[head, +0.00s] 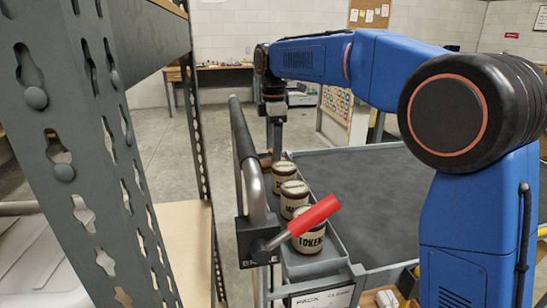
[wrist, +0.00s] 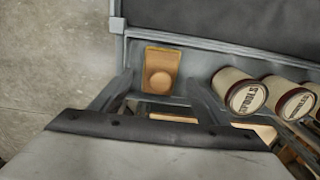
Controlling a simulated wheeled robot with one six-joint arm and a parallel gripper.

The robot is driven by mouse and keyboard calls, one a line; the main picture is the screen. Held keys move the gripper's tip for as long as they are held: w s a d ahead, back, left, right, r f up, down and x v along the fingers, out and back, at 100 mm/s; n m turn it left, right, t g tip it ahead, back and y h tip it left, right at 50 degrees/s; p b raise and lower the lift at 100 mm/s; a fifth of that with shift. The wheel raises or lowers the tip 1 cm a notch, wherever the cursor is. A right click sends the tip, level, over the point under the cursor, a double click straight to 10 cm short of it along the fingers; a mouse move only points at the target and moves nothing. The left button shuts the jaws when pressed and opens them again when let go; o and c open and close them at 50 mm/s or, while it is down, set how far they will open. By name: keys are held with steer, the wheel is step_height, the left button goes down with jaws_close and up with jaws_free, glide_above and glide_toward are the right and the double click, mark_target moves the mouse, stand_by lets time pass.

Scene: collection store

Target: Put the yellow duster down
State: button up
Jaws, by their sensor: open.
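My gripper (head: 274,140) hangs at the far end of a narrow grey side tray on a cart. In the wrist view its two grey fingers (wrist: 161,88) are spread apart and nothing shows held between them. Just beyond the fingertips, a yellow-tan rectangular piece with a round knob-like shape (wrist: 159,80) lies in the tray. I cannot tell whether this is the yellow duster; no plainly cloth-like yellow thing shows. Whether the fingers touch the piece cannot be seen.
Several labelled tins stand in the tray, the nearest marked TOKENS (head: 309,232). The cart's dark top (head: 375,195) is bare. A red-handled brake lever (head: 305,220) stands in front of the tins. A perforated grey shelf post (head: 105,150) rises close on the left.

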step_height(320, 180, up, 8)
steer(key=shift+r, duration=0.25)
stand_by(0.4)
